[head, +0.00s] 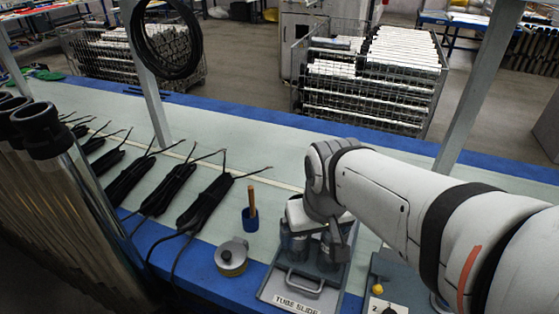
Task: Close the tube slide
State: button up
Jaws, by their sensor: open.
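The tube slide (272,290) is a grey tray at the front edge of the bench, with a white "TUBE SLIDE" label and a raised grey handle (305,285) at its front. Dark grey metal cylinders (293,247) stand on it behind the handle. My gripper (322,232) hangs over the rear part of the slide, above and beside the cylinders and behind the handle. It is open. Its fingers are partly hidden by its own body, and I cannot tell whether they touch a cylinder. My arm hides part of the slide's right and rear.
Black cable bundles (205,205) lie farther left, near upright metal tubes (75,185). A grey numbered fixture (385,290) is at right. A post (148,75) rises behind.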

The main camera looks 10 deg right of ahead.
aim_at(309, 270)
jog(key=u, duration=0.9)
jog(key=k, duration=1.55)
jog(key=z, duration=0.75)
jog(key=i, duration=1)
